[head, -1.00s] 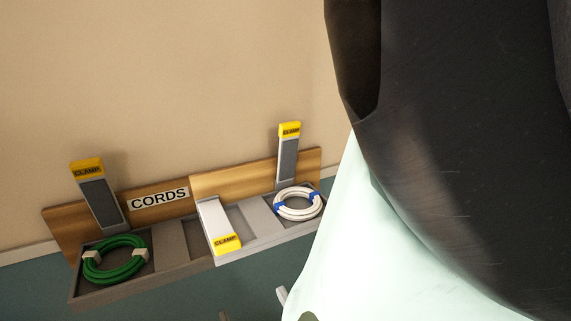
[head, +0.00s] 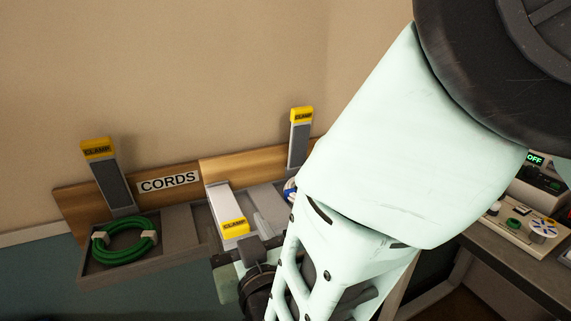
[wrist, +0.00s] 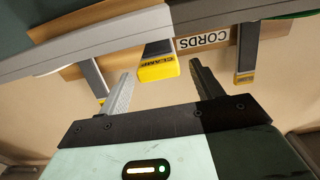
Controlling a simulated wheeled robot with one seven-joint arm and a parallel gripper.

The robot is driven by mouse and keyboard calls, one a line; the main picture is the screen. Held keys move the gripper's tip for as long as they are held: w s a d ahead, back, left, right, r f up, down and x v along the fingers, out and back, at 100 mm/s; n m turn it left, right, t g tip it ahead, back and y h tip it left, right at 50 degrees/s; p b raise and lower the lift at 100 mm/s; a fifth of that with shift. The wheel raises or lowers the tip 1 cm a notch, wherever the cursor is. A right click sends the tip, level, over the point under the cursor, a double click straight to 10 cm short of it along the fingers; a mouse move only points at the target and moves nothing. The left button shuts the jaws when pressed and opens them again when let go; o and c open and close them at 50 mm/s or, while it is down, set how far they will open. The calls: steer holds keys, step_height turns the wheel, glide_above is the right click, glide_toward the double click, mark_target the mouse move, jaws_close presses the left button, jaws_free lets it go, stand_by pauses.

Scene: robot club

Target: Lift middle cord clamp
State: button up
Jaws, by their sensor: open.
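The middle cord clamp (head: 225,205) is a pale flap with a yellow CLAMP end, lowered over the middle of the cord rack (head: 170,262). In the wrist view the yellow end of the middle clamp (wrist: 157,70) shows ahead, between and beyond my fingertips. My gripper (wrist: 160,74) is open and empty, its fingers pointing at the clamp's end, one on each side in the picture. I cannot tell whether they touch it. In the head view my gripper (head: 262,235) is just right of and below the yellow end, partly hidden by my arm.
The left clamp (head: 106,175) and right clamp (head: 301,135) stand raised against the wooden backboard. A green cord (head: 124,240) lies in the left bay. A white cord (head: 289,185) is mostly hidden behind my arm. A bench with devices (head: 530,225) stands at right.

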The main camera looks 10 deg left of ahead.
mark_target(233, 219)
steer(key=shift+p+x, duration=0.35)
steer(key=shift+x, duration=1.6)
steer(key=shift+d, duration=0.1)
